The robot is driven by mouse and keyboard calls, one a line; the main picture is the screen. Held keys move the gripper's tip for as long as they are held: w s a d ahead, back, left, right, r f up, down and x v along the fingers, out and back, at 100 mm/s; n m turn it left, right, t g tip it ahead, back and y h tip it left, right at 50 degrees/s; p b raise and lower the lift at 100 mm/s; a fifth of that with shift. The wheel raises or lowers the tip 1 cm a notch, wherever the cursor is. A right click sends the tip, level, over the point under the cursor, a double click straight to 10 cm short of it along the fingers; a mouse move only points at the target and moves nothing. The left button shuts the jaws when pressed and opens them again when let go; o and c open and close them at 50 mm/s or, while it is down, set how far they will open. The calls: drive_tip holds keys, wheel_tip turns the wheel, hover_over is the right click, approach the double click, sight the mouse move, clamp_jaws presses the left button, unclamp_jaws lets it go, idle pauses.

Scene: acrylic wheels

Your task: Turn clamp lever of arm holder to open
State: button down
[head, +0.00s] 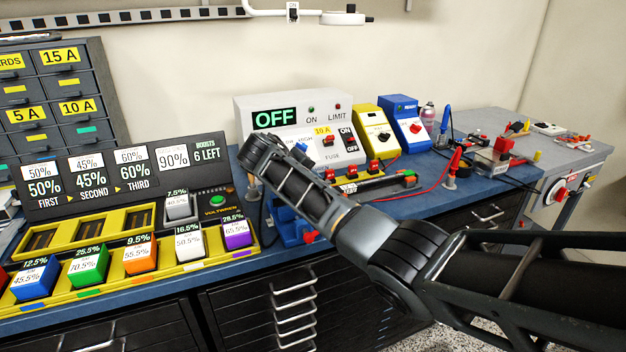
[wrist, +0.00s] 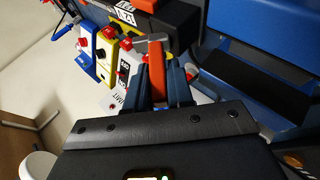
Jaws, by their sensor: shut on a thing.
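In the wrist view an orange-red lever (wrist: 156,62) stands between the two blue-grey fingers of my gripper (wrist: 160,82). My gripper is shut on this lever, with its upper end showing beyond the fingertips. A thin grey rod or bar (wrist: 142,42) lies just beside the lever's top. In the head view my arm reaches from the right over the bench, and my fingers are hidden behind it. A blue part (head: 290,228) with a red end (head: 311,237) shows below my arm at the bench's front edge. I cannot tell whether this is the arm holder's clamp.
A white fuse box marked OFF (head: 270,120), a yellow unit (head: 374,130) and a blue unit (head: 403,120) stand behind my arm. A yellow rack (head: 110,262) with coloured blocks is at left. A red cable (head: 425,187) crosses the bench at right.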

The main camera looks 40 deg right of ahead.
drive_tip(key=shift+w+a+f+h+b, duration=0.1)
drive_tip(key=shift+a+f+h+b, duration=0.15)
drive_tip(key=shift+h+b, duration=0.25)
idle(0.3)
drive_tip(key=c, duration=1.1)
unclamp_jaws()
drive_tip(key=shift+f, duration=0.1)
